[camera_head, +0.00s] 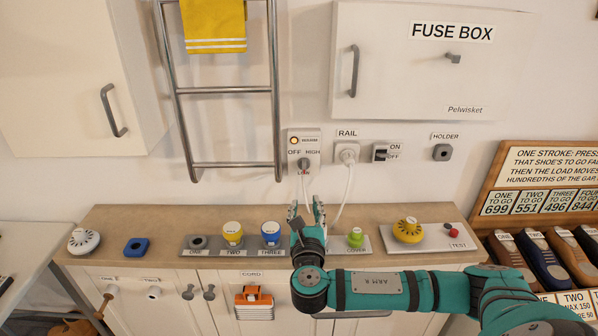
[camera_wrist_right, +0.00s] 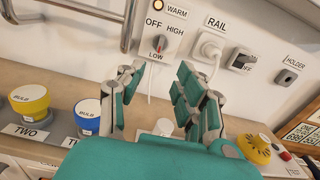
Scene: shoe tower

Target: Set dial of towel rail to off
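The towel rail (camera_head: 182,120) is a grey metal ladder on the wall with a yellow towel (camera_head: 214,25) over it. To its right is a white control box with a small dial (camera_head: 304,163), marked OFF upper left, HIGH upper right and LOW below. The dial also shows in the right wrist view (camera_wrist_right: 161,43); its handle seems to point down toward LOW. The WARM lamp (camera_head: 294,141) glows orange. My right gripper (camera_head: 306,211) is open and empty, below the dial and apart from it, fingers toward the wall. My left gripper is out of view.
A white plug (camera_head: 346,152) labelled RAIL, with a hanging cable, is right of the dial, then an ON/OFF switch (camera_head: 381,152) and a holder (camera_head: 442,152). Bulbs (camera_head: 232,233) stand on the counter (camera_head: 130,220). The fuse box (camera_head: 400,75) is above.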

